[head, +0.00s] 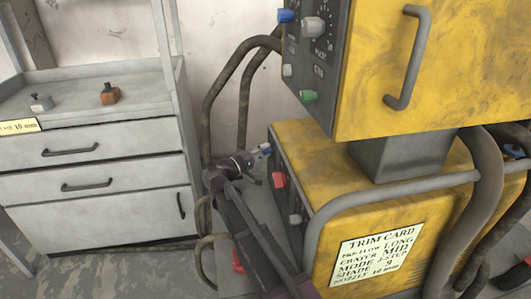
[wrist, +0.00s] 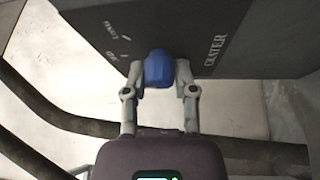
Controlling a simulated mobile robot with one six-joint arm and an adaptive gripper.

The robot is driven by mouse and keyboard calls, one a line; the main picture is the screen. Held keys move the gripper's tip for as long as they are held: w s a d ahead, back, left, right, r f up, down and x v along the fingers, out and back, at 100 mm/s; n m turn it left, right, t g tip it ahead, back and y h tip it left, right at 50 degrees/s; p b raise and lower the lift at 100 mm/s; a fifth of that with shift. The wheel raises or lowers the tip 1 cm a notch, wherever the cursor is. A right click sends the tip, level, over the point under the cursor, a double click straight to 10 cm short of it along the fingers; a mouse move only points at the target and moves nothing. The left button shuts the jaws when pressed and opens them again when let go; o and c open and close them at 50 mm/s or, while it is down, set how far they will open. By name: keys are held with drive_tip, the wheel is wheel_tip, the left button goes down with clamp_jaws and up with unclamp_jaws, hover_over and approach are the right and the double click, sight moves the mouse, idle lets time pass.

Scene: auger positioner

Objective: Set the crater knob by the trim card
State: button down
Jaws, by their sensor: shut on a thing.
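The crater knob is blue (wrist: 159,69) and sits on a dark panel (wrist: 200,25) lettered CRATER in the wrist view. My gripper (wrist: 159,76) is shut on this knob, one finger on each side. Scale marks and small lettering show left of the knob; the pointer on the knob cannot be made out. In the head view my gripper (head: 258,164) is at the lower yellow unit's dark front, with a bit of the blue knob (head: 266,149) showing. The trim card (head: 375,252) is on that unit's side and reads CRATER MID, among other lines.
A red knob (head: 278,180) and a grey knob (head: 295,219) sit close to my gripper. The upper yellow unit (head: 440,60) with its handle overhangs above. Hoses (head: 212,100) run behind my arm. A grey drawer cabinet (head: 100,155) stands at left with two small parts on top.

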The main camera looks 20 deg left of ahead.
drive_tip(key=shift+w+a, duration=0.1)
drive_tip(key=shift+a, duration=0.05)
drive_tip(key=shift+c, duration=2.2)
unclamp_jaws()
drive_tip(key=shift+s, duration=0.2)
